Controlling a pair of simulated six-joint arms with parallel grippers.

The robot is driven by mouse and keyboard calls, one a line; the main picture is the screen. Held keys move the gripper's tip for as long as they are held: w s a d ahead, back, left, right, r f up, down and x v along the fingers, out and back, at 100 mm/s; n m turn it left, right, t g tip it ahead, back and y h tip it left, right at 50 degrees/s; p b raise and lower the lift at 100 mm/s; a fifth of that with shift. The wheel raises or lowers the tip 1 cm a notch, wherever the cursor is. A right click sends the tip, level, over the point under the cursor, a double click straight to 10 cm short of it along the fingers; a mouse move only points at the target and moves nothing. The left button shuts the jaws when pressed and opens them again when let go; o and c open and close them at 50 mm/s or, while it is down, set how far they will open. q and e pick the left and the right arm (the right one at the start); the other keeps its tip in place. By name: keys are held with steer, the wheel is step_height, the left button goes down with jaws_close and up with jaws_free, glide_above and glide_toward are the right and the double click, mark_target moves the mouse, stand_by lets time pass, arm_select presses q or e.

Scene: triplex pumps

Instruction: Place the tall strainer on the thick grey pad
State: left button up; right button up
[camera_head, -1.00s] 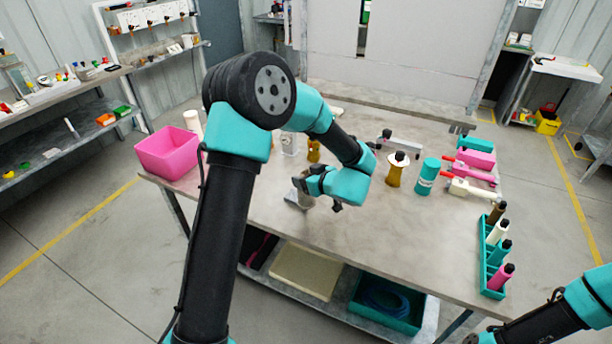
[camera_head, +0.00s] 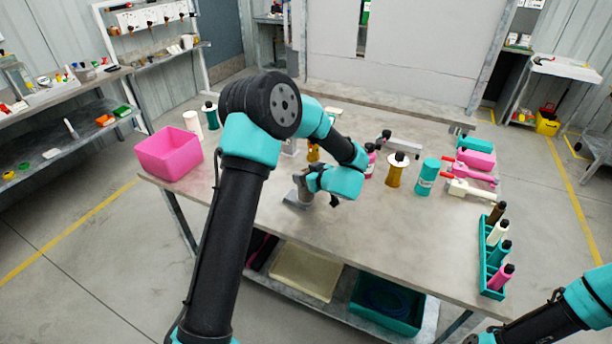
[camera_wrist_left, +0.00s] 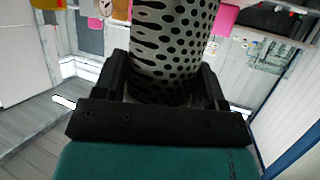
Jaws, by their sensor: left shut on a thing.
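The tall strainer (camera_wrist_left: 172,45) is a grey metal cylinder full of dark holes. In the left wrist view it stands between the two fingers of my left gripper (camera_wrist_left: 165,95), which is shut on it. In the head view my left gripper (camera_head: 306,183) is low over the middle-left of the bench, with the grey strainer (camera_head: 305,195) partly hidden at it. The thick grey pad (camera_head: 294,203) lies on the bench just under it. I cannot tell whether the strainer touches the pad.
A pink bin (camera_head: 168,155) stands at the bench's left end. An amber bottle (camera_head: 396,170) and a teal can (camera_head: 428,176) stand right of my left gripper. A teal rack (camera_head: 492,280) of bottles sits at the right edge. The front middle of the bench is clear.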

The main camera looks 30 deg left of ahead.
arm_select(q)
steer(key=shift+f, duration=0.3)
steer(key=o, duration=1)
steer(key=shift+c, duration=0.2)
steer(key=shift+r, duration=0.1)
steer(key=v, duration=1.2)
steer(key=shift+s, duration=0.1)
